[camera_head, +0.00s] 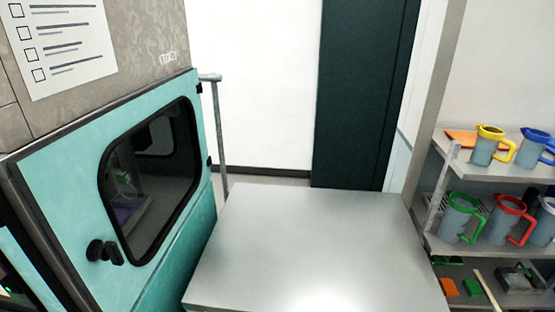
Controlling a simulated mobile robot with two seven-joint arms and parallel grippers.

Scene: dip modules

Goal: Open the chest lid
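A turquoise machine (60,185) with a hinged front panel stands at the left in the head view. Its panel has a dark rounded window (150,180) and a black knob-like handle (105,252) at the lower left. The panel looks closed. I cannot tell whether this is the chest that the task names; no other chest or lid is clearly in view. Neither of my grippers shows in the head view.
A bare grey metal table (310,245) stands in the middle. Shelves at the right hold several jugs, among them a yellow-handled jug (487,147), a green-handled jug (458,217) and a red-handled jug (508,218). A grey rail (219,135) rises behind the machine.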

